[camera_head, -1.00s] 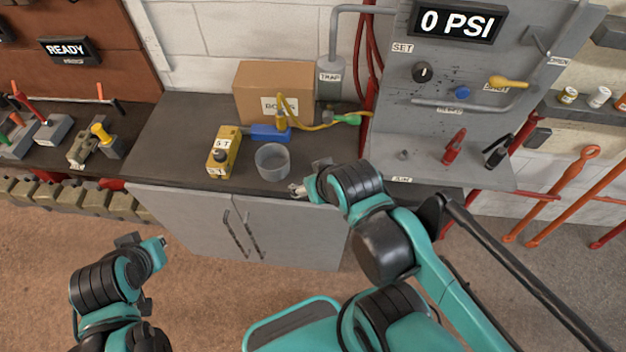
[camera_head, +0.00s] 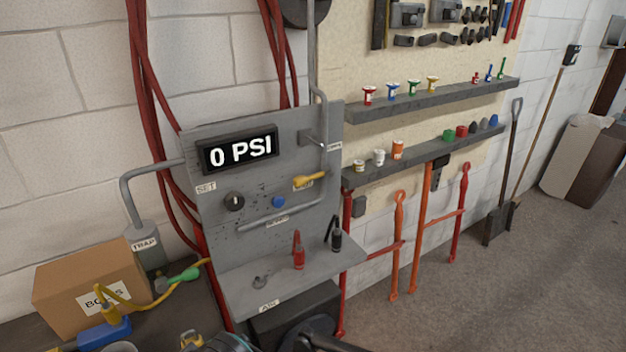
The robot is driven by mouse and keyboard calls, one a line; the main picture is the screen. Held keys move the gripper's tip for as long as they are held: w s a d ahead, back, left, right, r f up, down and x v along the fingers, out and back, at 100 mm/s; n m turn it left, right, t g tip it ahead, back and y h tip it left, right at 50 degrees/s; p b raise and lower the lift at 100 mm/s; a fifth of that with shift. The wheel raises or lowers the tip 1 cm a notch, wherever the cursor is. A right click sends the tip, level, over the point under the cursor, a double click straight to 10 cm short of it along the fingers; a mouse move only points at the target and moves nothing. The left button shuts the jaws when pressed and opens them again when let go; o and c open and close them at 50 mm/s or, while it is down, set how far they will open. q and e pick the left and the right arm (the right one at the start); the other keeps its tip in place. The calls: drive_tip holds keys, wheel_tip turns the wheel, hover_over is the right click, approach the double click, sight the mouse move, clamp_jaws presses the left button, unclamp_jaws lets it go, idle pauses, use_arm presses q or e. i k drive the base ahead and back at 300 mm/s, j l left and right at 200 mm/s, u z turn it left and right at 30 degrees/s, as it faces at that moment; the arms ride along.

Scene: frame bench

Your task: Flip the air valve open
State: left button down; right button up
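The grey air panel (camera_head: 225,220) stands upright against the wall, and its display (camera_head: 238,149) reads 0 PSI. A yellow lever handle (camera_head: 310,180) lies roughly level on the panel's right side, partly over a small label. I take it to be the air valve; its label is not readable. My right gripper (camera_head: 190,342) appears only in part at the bottom edge, low and left of the panel and apart from the lever. Its fingers are too cropped to judge. My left gripper is out of view.
The panel also bears a black knob (camera_head: 234,201), a blue button (camera_head: 278,202) and a grey lever (camera_head: 314,137). Red and black tools (camera_head: 298,251) stand on its shelf. A cardboard box (camera_head: 90,290) is at left. Orange pipe tools (camera_head: 422,235) lean right.

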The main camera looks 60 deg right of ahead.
sight(299, 181)
drive_tip(key=z, duration=0.5)
drive_tip(key=l+z, duration=0.1)
drive_tip(key=z, duration=0.4)
drive_tip(key=l+z, duration=0.1)
drive_tip(key=z, duration=0.35)
drive_tip(key=l+z, duration=0.1)
drive_tip(key=z, duration=0.4)
